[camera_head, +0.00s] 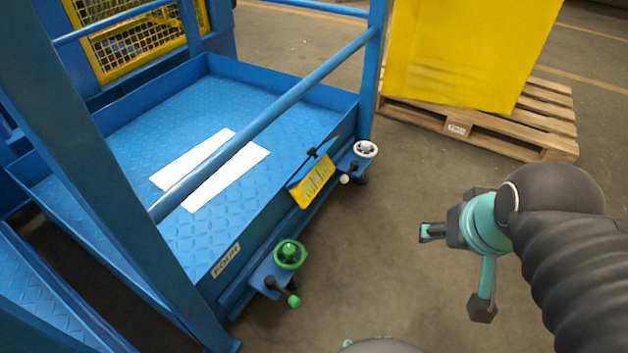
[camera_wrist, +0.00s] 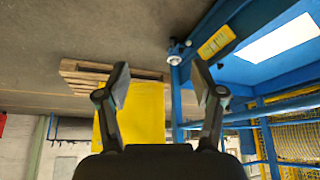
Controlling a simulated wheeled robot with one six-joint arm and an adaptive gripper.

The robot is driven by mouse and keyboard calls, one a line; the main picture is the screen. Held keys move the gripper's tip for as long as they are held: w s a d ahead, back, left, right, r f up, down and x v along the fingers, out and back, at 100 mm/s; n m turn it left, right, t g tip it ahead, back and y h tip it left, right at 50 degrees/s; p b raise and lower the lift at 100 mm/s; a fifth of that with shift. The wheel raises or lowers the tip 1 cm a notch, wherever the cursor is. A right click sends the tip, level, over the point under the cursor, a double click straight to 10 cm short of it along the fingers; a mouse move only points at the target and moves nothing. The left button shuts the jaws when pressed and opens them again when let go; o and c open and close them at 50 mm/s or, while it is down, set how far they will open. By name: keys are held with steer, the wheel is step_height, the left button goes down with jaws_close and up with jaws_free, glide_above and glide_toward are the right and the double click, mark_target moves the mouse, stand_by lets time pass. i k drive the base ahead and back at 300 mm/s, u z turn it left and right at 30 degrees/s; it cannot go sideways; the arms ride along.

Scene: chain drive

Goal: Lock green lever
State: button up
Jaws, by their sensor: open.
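The green lever (camera_head: 293,300) has a green knob on a dark arm. It sits at the lower front corner of the blue platform, just below a green handwheel (camera_head: 290,253) on a blue bracket. My gripper (camera_head: 432,232) is to the right of the lever, apart from it, over open floor. In the wrist view my gripper (camera_wrist: 160,88) shows its two fingers spread wide with nothing between them. The green lever is not visible in the wrist view.
A white handwheel (camera_head: 365,149) and a white-knobbed lever (camera_head: 345,179) are farther along the platform edge, beside a yellow plate (camera_head: 313,181). Blue rails (camera_head: 270,120) rise above the platform. A yellow box (camera_head: 465,50) stands on a wooden pallet (camera_head: 490,125). Floor between my gripper and platform is clear.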

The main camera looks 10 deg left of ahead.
mark_target(270, 281)
steer(key=z, duration=0.05)
steer(key=k, duration=0.5)
steer(key=u, duration=0.2)
steer(key=i, duration=0.5)
steer(key=u, duration=1.1)
